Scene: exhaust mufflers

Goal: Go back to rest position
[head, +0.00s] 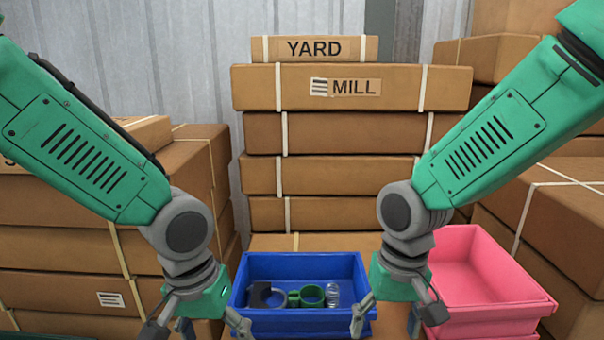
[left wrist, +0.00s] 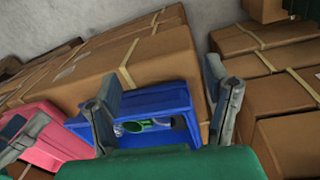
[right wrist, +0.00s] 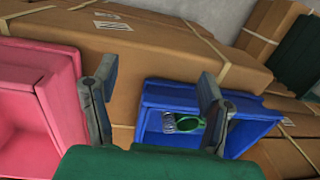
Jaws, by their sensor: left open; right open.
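My left gripper (head: 196,330) is open and empty in front of the left edge of the blue bin, its fingers spread apart in the left wrist view (left wrist: 165,105). My right gripper (head: 387,314) is open and empty in front of the bin's right side. Its spread fingers also show in the right wrist view (right wrist: 155,100). The blue bin (head: 300,322) holds a dark grey part (head: 261,295), a green ring-shaped part (head: 311,295) and a clear bottle-like item (head: 333,294). Neither gripper touches these items. The lower fingertips are partly cut off in the head view.
A pink bin (head: 480,262) stands right of the blue bin and looks empty where visible. Stacked cardboard boxes (head: 340,133) rise behind the bins. More boxes flank both sides, left (head: 60,250) and right (head: 565,225). A corrugated metal wall (head: 180,60) is behind.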

